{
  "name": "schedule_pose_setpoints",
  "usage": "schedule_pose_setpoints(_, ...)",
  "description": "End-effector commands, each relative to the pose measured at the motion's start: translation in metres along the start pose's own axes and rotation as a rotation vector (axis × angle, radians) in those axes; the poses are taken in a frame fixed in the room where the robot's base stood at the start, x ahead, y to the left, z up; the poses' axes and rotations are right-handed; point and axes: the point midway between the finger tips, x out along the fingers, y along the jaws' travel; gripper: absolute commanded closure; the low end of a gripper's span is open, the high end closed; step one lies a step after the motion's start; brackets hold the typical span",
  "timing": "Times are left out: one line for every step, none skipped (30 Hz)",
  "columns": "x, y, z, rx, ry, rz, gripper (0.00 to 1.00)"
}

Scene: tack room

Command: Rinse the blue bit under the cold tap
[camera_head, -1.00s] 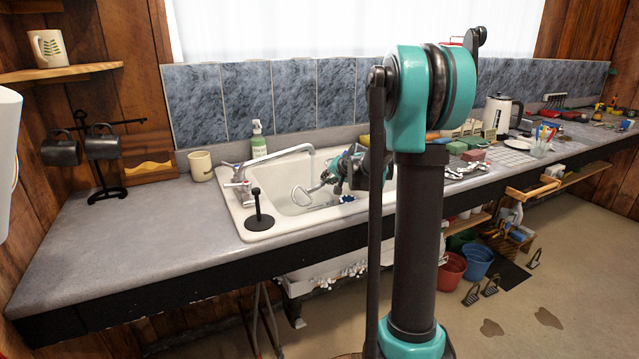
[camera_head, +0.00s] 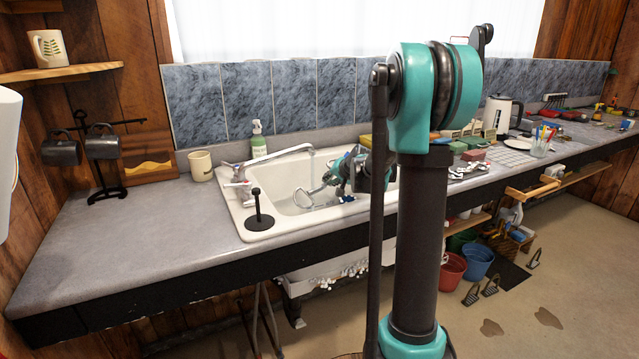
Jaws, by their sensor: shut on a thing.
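The white sink (camera_head: 262,236) is set into the grey counter. A tap handle with a blue mark (camera_head: 229,165) and one with a red mark (camera_head: 236,184) stand at the sink's left side. My gripper (camera_head: 328,180) is low in the basin, right of the spout's end, shut on the bit. The bit's silver ring (camera_head: 303,199) hangs out to the left of the fingers. Its mouthpiece is mostly hidden, and a small blue patch shows below the gripper.
A black upright stand (camera_head: 259,208) is on the sink's front left rim. A green soap bottle (camera_head: 258,140) and a cream mug (camera_head: 200,166) stand behind. My arm hides the sink's right end.

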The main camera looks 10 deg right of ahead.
Motion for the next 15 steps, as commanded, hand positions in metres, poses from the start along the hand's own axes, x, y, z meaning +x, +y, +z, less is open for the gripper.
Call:
schedule_pose_setpoints(0.0003, -0.0003, -0.0004, 0.000, 0.000, 0.000, 1.00)
schedule_pose_setpoints(0.0006, -0.0005, -0.0005, 0.000, 0.000, 0.000, 1.00)
schedule_pose_setpoints(0.0011, -0.0007, -0.0008, 0.000, 0.000, 0.000, 1.00)
schedule_pose_setpoints(0.0016, -0.0010, -0.0010, 0.000, 0.000, 0.000, 1.00)
schedule_pose_setpoints(0.0021, -0.0012, -0.0013, 0.000, 0.000, 0.000, 1.00)
schedule_pose_setpoints(0.0029, -0.0017, -0.0018, 0.000, 0.000, 0.000, 1.00)
schedule_pose_setpoints(0.0036, -0.0020, -0.0021, 0.000, 0.000, 0.000, 1.00)
schedule_pose_setpoints(0.0043, -0.0023, -0.0025, 0.000, 0.000, 0.000, 1.00)
schedule_pose_setpoints(0.0052, -0.0028, -0.0030, 0.000, 0.000, 0.000, 1.00)
schedule_pose_setpoints(0.0058, -0.0032, -0.0033, 0.000, 0.001, 0.000, 1.00)
schedule_pose_setpoints(0.0065, -0.0035, -0.0037, 0.000, 0.001, 0.000, 1.00)
schedule_pose_setpoints(0.0073, -0.0040, -0.0041, 0.000, 0.001, 0.000, 1.00)
schedule_pose_setpoints(0.0080, -0.0043, -0.0044, 0.000, 0.001, 0.000, 1.00)
schedule_pose_setpoints(0.0086, -0.0047, -0.0047, 0.000, 0.001, 0.000, 1.00)
schedule_pose_setpoints(0.0094, -0.0051, -0.0051, 0.000, 0.001, -0.001, 1.00)
